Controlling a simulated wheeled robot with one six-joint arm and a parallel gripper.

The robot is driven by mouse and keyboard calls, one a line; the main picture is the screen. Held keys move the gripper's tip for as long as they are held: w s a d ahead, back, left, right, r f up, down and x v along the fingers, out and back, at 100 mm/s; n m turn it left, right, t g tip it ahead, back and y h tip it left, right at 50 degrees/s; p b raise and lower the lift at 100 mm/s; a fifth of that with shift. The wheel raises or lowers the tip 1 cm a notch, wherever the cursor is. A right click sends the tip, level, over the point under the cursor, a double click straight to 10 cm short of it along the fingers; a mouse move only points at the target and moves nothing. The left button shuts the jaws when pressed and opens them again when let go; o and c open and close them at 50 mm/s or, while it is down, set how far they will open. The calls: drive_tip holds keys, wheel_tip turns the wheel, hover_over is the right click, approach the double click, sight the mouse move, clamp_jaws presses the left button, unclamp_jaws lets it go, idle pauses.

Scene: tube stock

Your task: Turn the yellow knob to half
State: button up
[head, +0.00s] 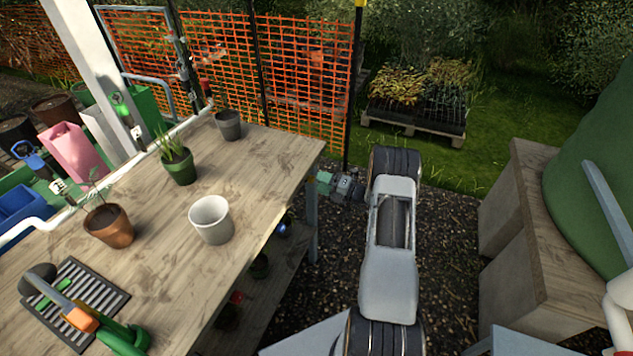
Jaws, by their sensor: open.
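I cannot make out a yellow knob for certain in the head view. A small yellow piece (359,3) shows at the top edge, on a thin dark post by the orange fence; I cannot tell what it is. My gripper (325,183) is at the right end of the wooden table, pointing left, with its jaws open. I see nothing held in it. A white pipe (170,135) runs along the table's far left side, with a green-handled valve (119,103), a blue-handled valve (28,154) and a red-handled fitting (205,85) near it.
The wooden table (262,172) carries a white pot (210,220), a brown pot (109,227), a green pot (178,166), a grey pot (228,125), a black tray (100,290) and a green-orange tool (82,318). A wooden bench (515,240) stands right; gravel lies between.

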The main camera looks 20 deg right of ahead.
drive_tip(key=v, duration=1.1)
drive_tip(key=shift+b, duration=0.4)
drive_tip(key=shift+d, duration=0.1)
